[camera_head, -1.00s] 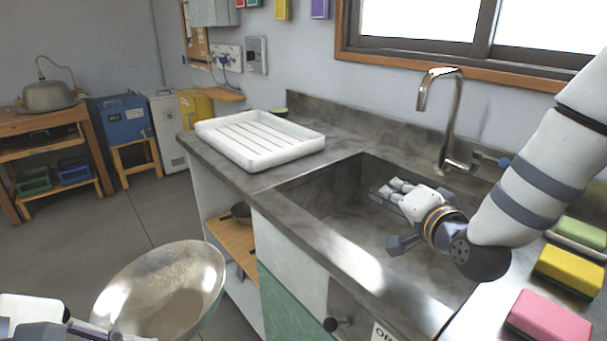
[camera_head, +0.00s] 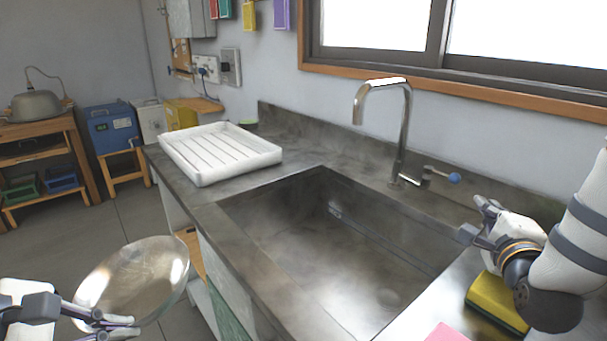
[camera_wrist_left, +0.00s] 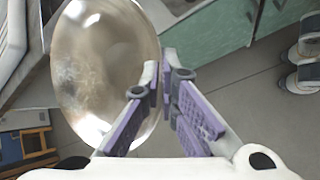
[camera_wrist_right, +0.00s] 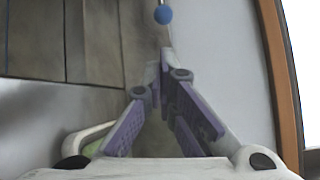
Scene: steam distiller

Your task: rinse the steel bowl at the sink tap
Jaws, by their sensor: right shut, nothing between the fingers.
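The steel bowl (camera_head: 135,280) hangs tilted over the floor, left of the counter, and also fills the upper left of the left wrist view (camera_wrist_left: 105,65). My left gripper (camera_head: 118,325) is shut on the bowl's near rim. The tap (camera_head: 403,125) rises behind the sink (camera_head: 300,262), its spout over the empty basin. Its lever with a blue knob (camera_head: 454,178) points right. My right gripper (camera_head: 472,216) is shut and empty, right of the basin and nearer than the knob. The knob (camera_wrist_right: 163,15) shows ahead of its fingertips in the right wrist view, apart from them. No water shows.
A white ribbed draining tray (camera_head: 222,150) stands on the counter left of the sink. A yellow sponge (camera_head: 495,302) and a pink one (camera_head: 448,334) lie at the right, below my right arm. The sink's front counter edge lies between bowl and basin.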

